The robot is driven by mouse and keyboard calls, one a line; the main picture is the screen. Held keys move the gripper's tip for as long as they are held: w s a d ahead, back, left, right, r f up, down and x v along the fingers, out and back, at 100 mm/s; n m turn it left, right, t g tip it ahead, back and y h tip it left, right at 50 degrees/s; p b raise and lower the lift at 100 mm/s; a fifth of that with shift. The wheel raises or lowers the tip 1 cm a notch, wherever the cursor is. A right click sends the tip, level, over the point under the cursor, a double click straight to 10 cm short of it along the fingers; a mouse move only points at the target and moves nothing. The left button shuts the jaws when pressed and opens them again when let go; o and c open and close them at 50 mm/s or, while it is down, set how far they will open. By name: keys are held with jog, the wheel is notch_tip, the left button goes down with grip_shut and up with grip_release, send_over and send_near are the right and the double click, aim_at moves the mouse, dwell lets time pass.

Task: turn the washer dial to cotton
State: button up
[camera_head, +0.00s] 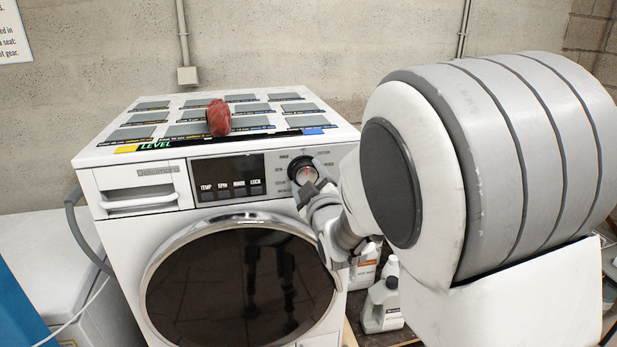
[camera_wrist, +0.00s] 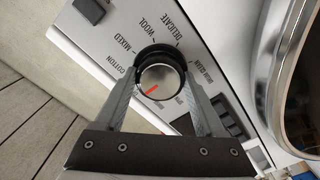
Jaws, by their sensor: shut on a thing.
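The washer (camera_head: 120,180) is white with a round dark door. Its dial (camera_head: 303,168) is at the right of the front panel; it also shows in the wrist view (camera_wrist: 160,79) as a silver face with a black rim and a red line. My gripper (camera_wrist: 162,82) is shut on the dial, one finger on each side. In the wrist view the red line points to the lower left. The word COTTON (camera_wrist: 126,77) is left of the dial, beside the left finger, and the line points below it. MIXED, WOOL and DELICATE run around above. The fingers partly hide the ring of labels.
A crumpled red cloth-like thing (camera_head: 218,117) lies on the washer's patterned top. White bottles (camera_head: 383,300) stand right of the washer, below my arm. A dark display with buttons (camera_head: 229,177) is left of the dial. A grey hose runs along the washer's left side.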

jog(key=shift+f+m+b, duration=0.15)
jog(key=shift+m+b, duration=0.15)
jog(key=shift+b, duration=0.15)
jog(key=m+b, duration=0.5)
jog(key=b, duration=0.2)
jog(key=shift+m, duration=0.3)
jog(key=shift+m+b, duration=0.8)
jog(key=shift+b, duration=0.2)
jog(key=o, duration=1.3)
jog(key=shift+o, duration=0.2)
jog(key=shift+s, duration=0.1)
